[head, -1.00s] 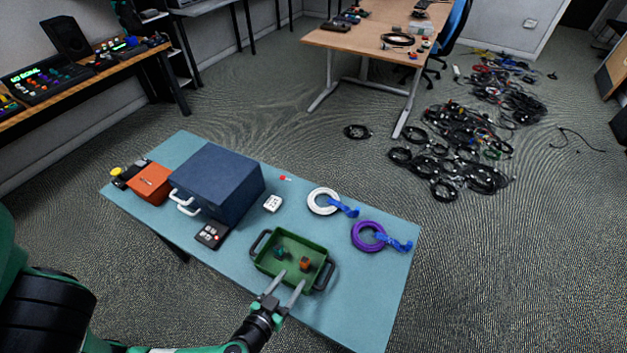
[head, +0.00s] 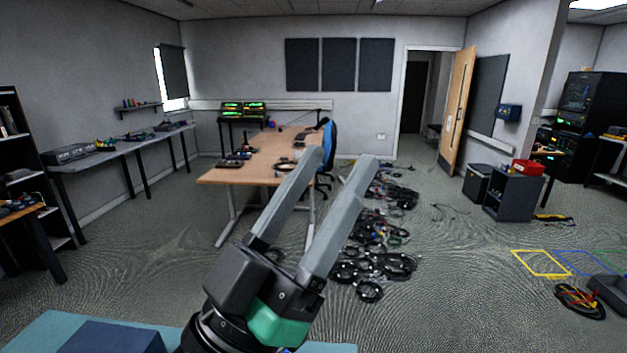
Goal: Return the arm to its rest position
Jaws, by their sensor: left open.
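My left gripper (head: 346,158) is large in the middle of the head view, raised and pointing up and away. Its two grey fingers are apart with nothing between them. It stands above the teal table (head: 45,330), of which only the far edge shows at the bottom. The top of the dark blue box (head: 112,338) shows at the bottom left. The green tray and the cable coils on the teal table are out of view or hidden behind my arm. My right gripper is not in view.
A wooden table (head: 232,176) stands beyond the gripper, with a blue chair (head: 328,148) beside it. A pile of tangled cables (head: 385,265) lies on the floor to the right of the gripper. Dark cabinets (head: 513,195) stand further right. The floor at left is clear.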

